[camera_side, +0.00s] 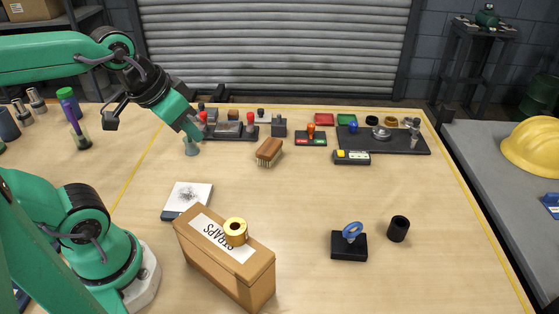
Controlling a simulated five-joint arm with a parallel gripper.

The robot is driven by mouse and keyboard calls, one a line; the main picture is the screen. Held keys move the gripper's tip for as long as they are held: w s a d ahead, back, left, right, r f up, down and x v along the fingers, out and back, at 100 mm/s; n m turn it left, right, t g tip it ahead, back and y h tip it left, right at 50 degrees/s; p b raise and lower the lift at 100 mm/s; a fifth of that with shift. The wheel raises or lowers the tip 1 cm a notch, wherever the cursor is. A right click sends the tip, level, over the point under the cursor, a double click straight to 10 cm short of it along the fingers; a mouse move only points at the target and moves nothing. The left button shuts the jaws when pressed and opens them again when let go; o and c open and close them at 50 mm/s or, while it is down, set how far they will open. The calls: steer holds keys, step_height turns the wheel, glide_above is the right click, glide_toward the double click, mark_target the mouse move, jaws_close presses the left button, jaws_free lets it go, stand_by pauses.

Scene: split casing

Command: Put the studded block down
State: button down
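My gripper (193,133) is at the upper left of the work, pointing down beside the left end of a dark tray (240,138). Its fingers are too small and too covered to show whether they are open or shut. A small grey flared piece (191,148) shows just below it; I cannot tell whether the two touch. A dark grey block (279,128) with a narrower top stands at the tray's right end. I cannot tell for sure which piece is the studded block. Red-topped pieces (250,119) and grey blocks sit on the tray, partly hidden by my gripper.
A brush (269,151) lies right of the tray. A cardboard box (222,255) with a yellow roll (235,231) on top stands in front. A black base with a blue ring (350,243) and a black cylinder (398,228) are front right. The middle of the table is clear.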

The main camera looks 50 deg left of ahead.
mark_target(279, 128)
steer(key=w+a+n+g, duration=0.1)
steer(key=w+a, duration=0.2)
steer(key=w, duration=0.6)
steer(key=w+a+n+g, duration=0.1)
steer(key=w+a+g, duration=0.15)
steer(key=w, duration=0.55)
steer(key=w+a+f+n+g, duration=0.1)
steer(key=w+a+f+g, duration=0.1)
steer(key=w+a+f, duration=0.9)
step_height(279, 128, down, 3)
steer(key=shift+w, duration=1.1)
steer(key=shift+f, duration=0.1)
step_height(279, 128, down, 10)
steer(key=shift+w, duration=0.15)
steer(key=shift+w+a, duration=0.3)
steer(key=shift+w, duration=0.6)
steer(key=shift+w+a, duration=0.25)
steer(key=shift+w, duration=0.6)
